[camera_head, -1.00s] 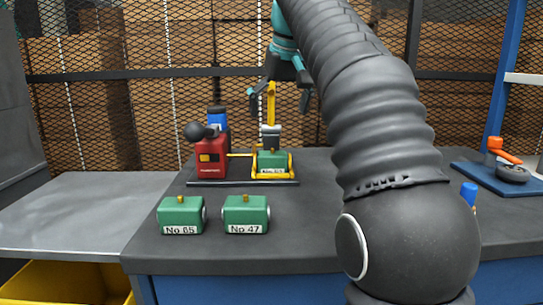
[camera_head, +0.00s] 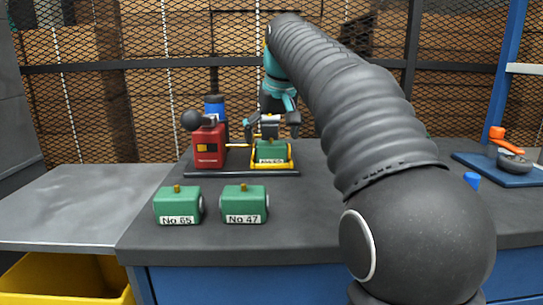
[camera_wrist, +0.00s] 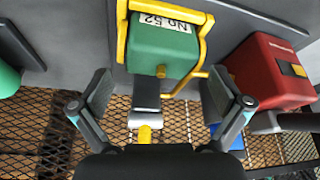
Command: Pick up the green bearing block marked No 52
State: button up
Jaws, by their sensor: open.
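The green block marked No 52 (camera_wrist: 165,45) sits in a yellow frame (camera_wrist: 122,45) in the wrist view, its brass knob facing my gripper. In the head view the green block (camera_head: 270,151) is in the same frame, its label too small to read clearly. My gripper (camera_wrist: 160,88) is open and empty, with its fingers apart on either side of a grey and yellow clamp part (camera_wrist: 147,95). In the head view my gripper (camera_head: 272,128) is just above and behind the block, partly hiding the clamp.
Green blocks No 65 (camera_head: 178,206) and No 47 (camera_head: 245,205) stand on the dark bench (camera_head: 320,225) in front. A red unit (camera_head: 208,148) adjoins the frame on the left. A blue tray (camera_head: 490,168) lies far right. A mesh fence stands behind.

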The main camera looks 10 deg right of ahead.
aim_at(272, 139)
jog(key=shift+x, duration=1.85)
jog(key=shift+s, duration=0.1)
jog(key=c, duration=1.7)
